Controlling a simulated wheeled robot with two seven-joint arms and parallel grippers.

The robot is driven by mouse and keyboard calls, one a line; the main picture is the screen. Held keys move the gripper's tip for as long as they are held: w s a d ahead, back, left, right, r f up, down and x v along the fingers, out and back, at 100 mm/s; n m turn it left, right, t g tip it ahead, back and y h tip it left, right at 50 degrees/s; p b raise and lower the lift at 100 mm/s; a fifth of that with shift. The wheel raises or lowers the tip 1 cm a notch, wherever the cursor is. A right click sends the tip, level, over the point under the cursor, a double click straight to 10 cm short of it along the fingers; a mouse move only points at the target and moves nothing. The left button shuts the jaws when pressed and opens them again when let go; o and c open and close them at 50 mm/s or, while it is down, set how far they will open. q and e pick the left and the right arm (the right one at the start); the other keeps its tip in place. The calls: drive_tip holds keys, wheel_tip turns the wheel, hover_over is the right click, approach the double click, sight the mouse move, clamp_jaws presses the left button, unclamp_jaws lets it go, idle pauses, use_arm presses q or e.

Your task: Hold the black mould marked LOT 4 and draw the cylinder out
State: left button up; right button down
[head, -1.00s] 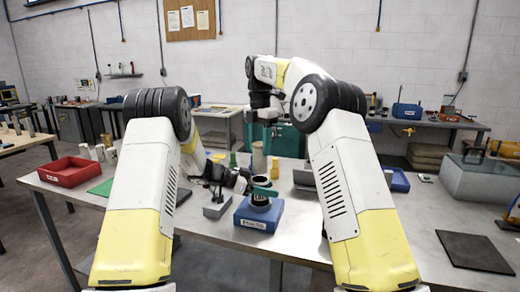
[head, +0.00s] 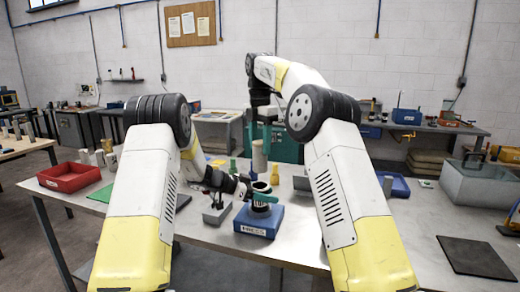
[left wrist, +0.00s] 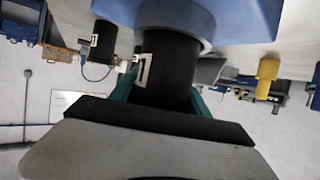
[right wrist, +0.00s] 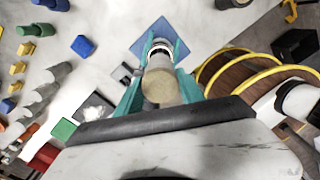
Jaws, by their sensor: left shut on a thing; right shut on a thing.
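The black mould (head: 261,208) stands upright on a blue block (head: 276,220); any lot marking on it is too small to read. My left gripper (head: 262,196) is shut around its upper part. In the left wrist view the black mould (left wrist: 172,62) sits between the teal fingers, with a pale label on its side. My right gripper (head: 262,138) is above, shut on a pale beige cylinder (head: 259,157). In the head view the cylinder appears clear above the mould's rim. The right wrist view shows the cylinder (right wrist: 159,88) between the fingers.
A grey block (head: 217,213) stands just left of the blue block. A red tray (head: 68,178) is at the table's left, a blue tray (head: 398,187) at the right. A dark mat (head: 475,257) lies far right. The table front is fairly clear.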

idle(0.4)
use_arm(q)
drive_tip(key=o, duration=1.5)
